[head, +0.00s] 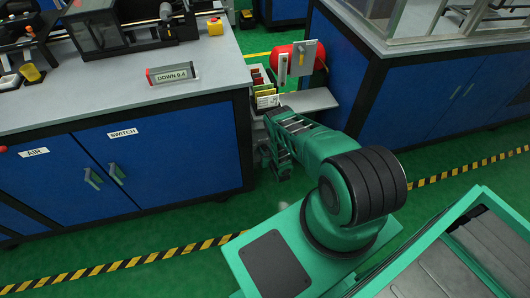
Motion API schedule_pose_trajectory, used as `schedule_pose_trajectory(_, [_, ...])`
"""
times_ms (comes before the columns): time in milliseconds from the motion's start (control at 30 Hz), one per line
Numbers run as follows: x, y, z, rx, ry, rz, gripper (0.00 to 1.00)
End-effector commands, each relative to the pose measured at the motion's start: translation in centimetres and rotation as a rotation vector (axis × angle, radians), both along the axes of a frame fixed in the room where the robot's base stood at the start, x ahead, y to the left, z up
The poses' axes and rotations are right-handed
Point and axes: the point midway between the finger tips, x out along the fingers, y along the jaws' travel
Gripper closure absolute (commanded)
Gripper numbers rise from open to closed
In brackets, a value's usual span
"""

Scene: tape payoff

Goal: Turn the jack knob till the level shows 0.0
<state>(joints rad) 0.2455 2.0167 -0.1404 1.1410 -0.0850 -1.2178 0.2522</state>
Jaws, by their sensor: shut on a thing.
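My gripper (272,160) is low beside the right end of the blue cabinet, under the small side shelf. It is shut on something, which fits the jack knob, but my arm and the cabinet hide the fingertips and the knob.
The blue cabinet (196,150) with AIR and SWITCH labels stands left of my arm. A small grey shelf (316,100) with coloured folders beside it is just above the gripper. A red tank (318,58) is behind. Another blue cabinet (395,100) stands at right.

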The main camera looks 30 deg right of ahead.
Motion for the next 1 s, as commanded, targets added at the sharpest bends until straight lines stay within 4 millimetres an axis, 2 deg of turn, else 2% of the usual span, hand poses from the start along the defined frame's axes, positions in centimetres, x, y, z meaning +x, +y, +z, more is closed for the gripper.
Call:
schedule_pose_trajectory(267, [-0.05, 0.09, -0.03, -0.098, 0.03, -0.002, 0.89])
schedule_pose_trajectory(700, [0.05, 0.35, -0.06, -0.388, 0.113, 0.0, 0.89])
schedule_pose_trajectory(1000, [0.12, 0.58, -0.09, -0.506, 0.147, 0.002, 0.89])
